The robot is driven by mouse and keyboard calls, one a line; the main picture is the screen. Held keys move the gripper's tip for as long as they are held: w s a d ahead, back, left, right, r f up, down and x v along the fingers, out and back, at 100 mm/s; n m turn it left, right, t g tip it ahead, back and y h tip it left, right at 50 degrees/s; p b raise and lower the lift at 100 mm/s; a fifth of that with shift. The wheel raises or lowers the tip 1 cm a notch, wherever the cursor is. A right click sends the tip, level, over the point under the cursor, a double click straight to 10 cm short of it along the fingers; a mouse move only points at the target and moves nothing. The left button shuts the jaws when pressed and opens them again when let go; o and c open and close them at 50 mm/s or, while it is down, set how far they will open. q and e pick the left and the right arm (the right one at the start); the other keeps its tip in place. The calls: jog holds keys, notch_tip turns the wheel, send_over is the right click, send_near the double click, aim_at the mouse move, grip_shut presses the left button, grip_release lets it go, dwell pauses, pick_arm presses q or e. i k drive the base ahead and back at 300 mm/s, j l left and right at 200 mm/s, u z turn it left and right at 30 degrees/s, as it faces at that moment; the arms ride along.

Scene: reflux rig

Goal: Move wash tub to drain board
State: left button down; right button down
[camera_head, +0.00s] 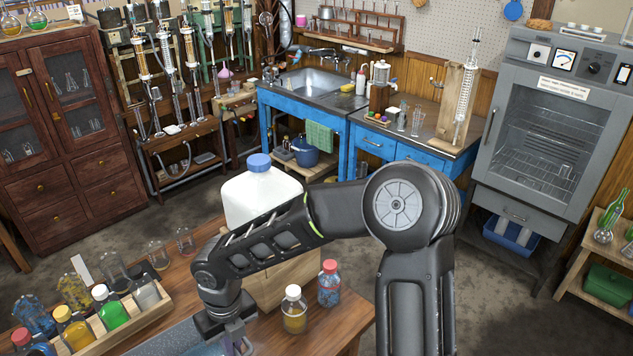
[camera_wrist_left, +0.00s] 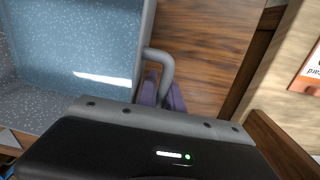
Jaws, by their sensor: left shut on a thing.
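The wash tub (camera_wrist_left: 85,45) is a blue, speckled basin with a grey rim and a loop handle, at the left of the left wrist view. In the head view only part of it shows, low at the bottom edge (camera_head: 170,343). My left gripper (camera_wrist_left: 168,97) is shut on the tub's handle; in the head view it is at the bottom (camera_head: 237,342), partly cut off. A steel sink (camera_head: 312,84) with a flat metal top beside it (camera_head: 420,122) stands on blue cabinets at the back; I cannot tell which part is the drain board. My right gripper is not in view.
On the near wooden table, a bottle rack (camera_head: 140,322) stands left of the gripper. A red-capped bottle (camera_head: 329,284), a white-capped bottle (camera_head: 294,312) and a large blue-capped jug (camera_head: 262,188) stand close by. Open floor lies between this table and the sink.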

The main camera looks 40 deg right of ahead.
aim_at(342, 102)
jog(key=k, duration=0.65)
jog(key=z, duration=3)
jog(key=i+j, duration=0.1)
jog(key=i, duration=0.65)
jog(key=i+l+u, duration=0.1)
jog(key=i+u, duration=0.4)
jog(key=i, duration=0.8)
